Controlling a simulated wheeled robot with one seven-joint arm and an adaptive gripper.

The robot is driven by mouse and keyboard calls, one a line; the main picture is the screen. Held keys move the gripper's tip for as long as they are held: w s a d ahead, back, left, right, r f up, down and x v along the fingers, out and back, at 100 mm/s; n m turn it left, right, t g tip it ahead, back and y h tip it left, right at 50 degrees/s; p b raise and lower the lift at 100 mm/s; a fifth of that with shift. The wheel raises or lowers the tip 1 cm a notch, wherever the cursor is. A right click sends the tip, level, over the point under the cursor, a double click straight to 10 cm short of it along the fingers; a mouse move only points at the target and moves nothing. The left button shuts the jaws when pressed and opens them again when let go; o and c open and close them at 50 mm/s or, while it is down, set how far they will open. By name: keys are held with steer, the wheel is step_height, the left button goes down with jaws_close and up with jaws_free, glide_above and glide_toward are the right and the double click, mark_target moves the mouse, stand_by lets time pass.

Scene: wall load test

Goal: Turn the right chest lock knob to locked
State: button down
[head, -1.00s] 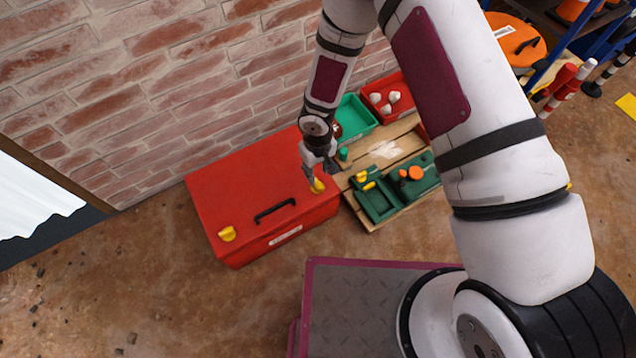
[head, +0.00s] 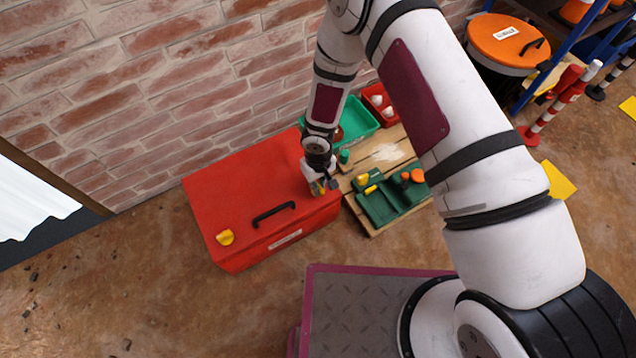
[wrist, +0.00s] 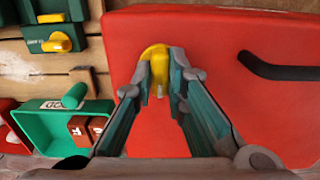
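The red chest (head: 240,190) stands against the brick wall, lid closed. Its right lock knob (wrist: 160,68) is yellow; in the head view it is mostly hidden behind my gripper (head: 322,187). In the wrist view my gripper (wrist: 161,65) has one finger on each side of the knob's raised grip, with its fingertips close against it, and looks shut on it. The grip lies roughly along the fingers' direction in that view. Any lock marking is hidden. The yellow left knob (head: 225,237) sits at the chest's left front corner.
A black handle (head: 273,214) lies between the knobs; it also shows in the wrist view (wrist: 275,70). Right of the chest, a wooden pallet (head: 385,155) carries green panels (head: 380,207) with knobs. Green (head: 355,118) and red (head: 376,97) bins stand behind. Floor in front is clear.

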steer(key=shift+n, duration=0.3)
steer(key=n, duration=1.3)
steer(key=shift+a+n+p, duration=0.1)
steer(key=shift+n+p, duration=0.4)
steer(key=shift+n, duration=1.6)
steer(key=c, duration=1.6)
jaws_free()
